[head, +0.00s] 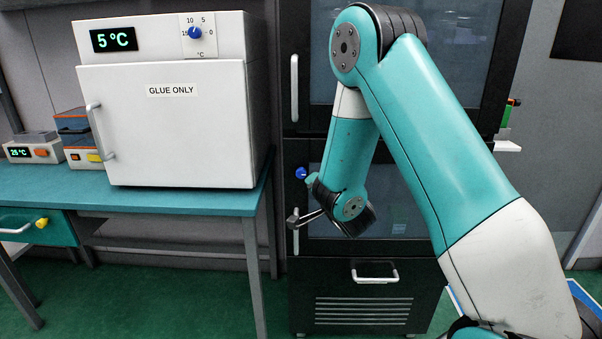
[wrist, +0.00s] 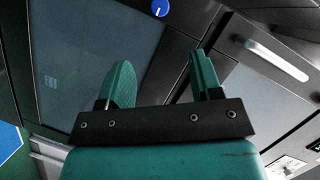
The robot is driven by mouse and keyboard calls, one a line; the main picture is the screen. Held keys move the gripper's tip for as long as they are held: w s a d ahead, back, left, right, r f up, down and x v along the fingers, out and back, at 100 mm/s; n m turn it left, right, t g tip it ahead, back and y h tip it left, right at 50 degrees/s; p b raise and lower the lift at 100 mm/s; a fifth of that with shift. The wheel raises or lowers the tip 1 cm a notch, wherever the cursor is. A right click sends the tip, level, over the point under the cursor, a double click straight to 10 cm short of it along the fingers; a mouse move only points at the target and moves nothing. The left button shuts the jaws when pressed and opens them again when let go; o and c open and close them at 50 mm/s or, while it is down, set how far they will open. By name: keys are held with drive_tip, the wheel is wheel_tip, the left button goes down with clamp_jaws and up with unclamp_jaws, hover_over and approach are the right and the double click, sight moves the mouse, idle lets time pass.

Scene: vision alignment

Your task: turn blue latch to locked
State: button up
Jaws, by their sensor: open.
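The blue latch (head: 301,173) is a small round knob on the dark cabinet, at the left edge of its lower glass door (head: 400,195). In the wrist view the blue latch (wrist: 161,8) is cut by the top edge, with a thin white line on its face. My gripper (head: 312,180) is close to the latch in the head view. In the wrist view my gripper (wrist: 162,68) shows two teal fingers spread apart with nothing between them. The latch lies beyond the fingertips, apart from them. Much of the lower door is hidden behind my arm.
A vertical door handle (head: 296,232) is just below the latch. A drawer handle (head: 374,273) is lower down. A white "GLUE ONLY" box (head: 165,135) stands on the teal bench (head: 150,200) at left, its dial (head: 196,33) also blue.

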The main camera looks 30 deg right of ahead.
sight(301, 174)
drive_tip(key=p+x, duration=0.8)
drive_tip(key=x, duration=0.6)
drive_tip(key=shift+w+d+p, duration=0.15)
drive_tip(key=shift+w+p, duration=0.2)
drive_tip(key=shift+x, duration=0.8)
drive_tip(key=shift+f, duration=0.1)
drive_tip(key=c, duration=0.9)
